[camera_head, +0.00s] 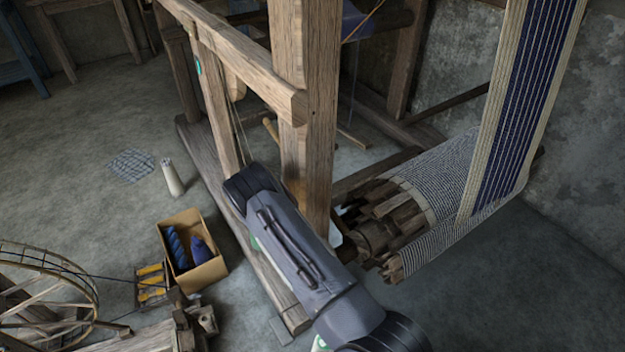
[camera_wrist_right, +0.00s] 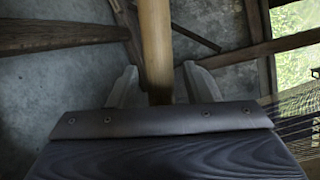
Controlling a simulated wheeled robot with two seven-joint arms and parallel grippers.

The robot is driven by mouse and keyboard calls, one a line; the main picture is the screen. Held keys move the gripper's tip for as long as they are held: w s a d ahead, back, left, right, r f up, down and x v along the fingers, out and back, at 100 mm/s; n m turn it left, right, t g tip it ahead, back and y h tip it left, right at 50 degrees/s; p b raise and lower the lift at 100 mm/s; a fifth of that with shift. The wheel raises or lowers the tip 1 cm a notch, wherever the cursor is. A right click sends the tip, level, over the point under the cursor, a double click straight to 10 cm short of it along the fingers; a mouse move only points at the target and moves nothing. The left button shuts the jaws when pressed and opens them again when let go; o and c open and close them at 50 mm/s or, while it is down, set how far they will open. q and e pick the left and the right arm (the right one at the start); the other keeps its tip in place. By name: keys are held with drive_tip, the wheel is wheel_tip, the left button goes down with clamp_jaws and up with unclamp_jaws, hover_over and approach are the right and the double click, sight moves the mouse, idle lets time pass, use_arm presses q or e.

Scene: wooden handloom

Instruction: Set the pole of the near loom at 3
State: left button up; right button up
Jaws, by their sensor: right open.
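The loom (camera_head: 307,75) is a brown wooden frame with thick posts and beams, in the middle of the head view. My right arm reaches up to it from the lower right. My right gripper (camera_wrist_right: 160,88) shows in the right wrist view, with its two fingers apart. A round light-wood pole (camera_wrist_right: 155,45) runs lengthwise between the fingers, with a visible gap on each side. Its lower end is hidden by the gripper body. In the head view a short light-wood rod end (camera_head: 270,128) shows behind the post; I cannot tell if it is the same pole. No number mark is readable. My left gripper is out of view.
Striped cloth (camera_head: 522,90) hangs at the right above a roll of woven cloth (camera_head: 440,175). A cardboard box (camera_head: 207,268) with blue yarn, a pale cone (camera_head: 172,177) and a spinning wheel (camera_head: 45,295) stand at the left.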

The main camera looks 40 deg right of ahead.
drive_tip(key=shift+w+d+f, duration=0.1)
drive_tip(key=shift+w+d, duration=0.1)
drive_tip(key=shift+d, duration=0.5)
